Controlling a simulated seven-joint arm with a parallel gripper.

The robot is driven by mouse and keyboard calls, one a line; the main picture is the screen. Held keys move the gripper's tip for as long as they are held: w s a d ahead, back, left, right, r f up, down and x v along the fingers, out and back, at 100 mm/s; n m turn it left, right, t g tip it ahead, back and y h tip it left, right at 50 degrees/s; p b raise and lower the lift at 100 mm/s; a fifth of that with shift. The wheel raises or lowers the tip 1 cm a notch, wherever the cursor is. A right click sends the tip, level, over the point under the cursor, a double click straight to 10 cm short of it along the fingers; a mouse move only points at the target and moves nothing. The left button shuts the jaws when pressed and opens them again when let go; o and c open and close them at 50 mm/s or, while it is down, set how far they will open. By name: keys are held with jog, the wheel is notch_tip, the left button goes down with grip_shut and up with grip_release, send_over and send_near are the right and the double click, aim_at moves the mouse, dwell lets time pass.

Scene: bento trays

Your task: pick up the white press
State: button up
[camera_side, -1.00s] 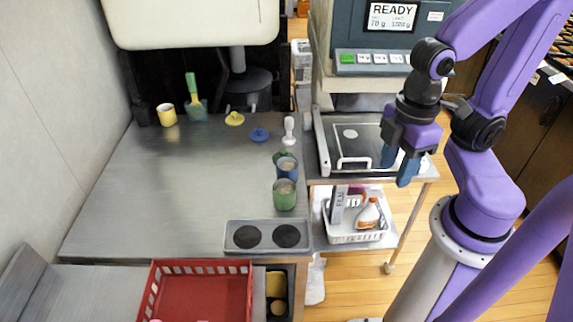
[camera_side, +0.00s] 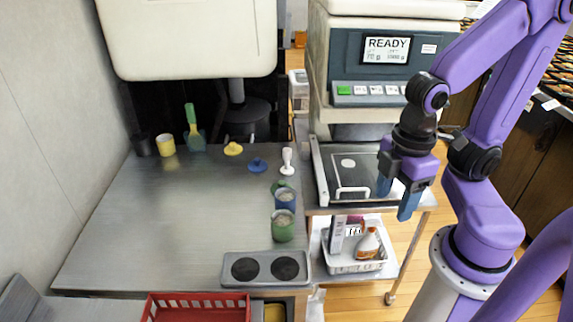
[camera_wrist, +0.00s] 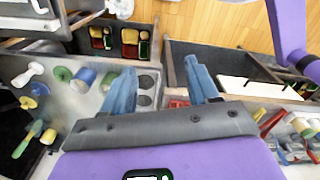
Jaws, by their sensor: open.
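The white press (camera_side: 287,163) stands upright near the back right of the grey metal counter, slim handle up. It also shows in the wrist view (camera_wrist: 28,74) at the far left, lying outside the space between my fingers. My gripper (camera_side: 397,196) is open and empty, fingers pointing down, well to the right of the press over the side stand's tray area. In the wrist view my two blue fingers (camera_wrist: 160,70) are spread apart with nothing between them.
A blue press (camera_side: 257,167) and a yellow press (camera_side: 233,149) are left of the white one. The weighing machine (camera_side: 372,75) rises at the back right. The counter's middle is clear.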

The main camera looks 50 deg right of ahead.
jog(key=w+a+r+n, duration=0.1)
jog(key=w+a+r, duration=0.15)
jog(key=w, duration=0.75)
jog(key=n, duration=0.4)
send_over(287, 149)
notch_tip(287, 149, down, 2)
jog(key=f, duration=1.1)
jog(key=shift+s+a, duration=0.25)
jog(key=shift+w+d+f, duration=0.1)
jog(key=shift+f, duration=1.45)
jog(key=shift+w+d+f, duration=0.1)
jog(key=shift+f, duration=1.4)
grip_shut()
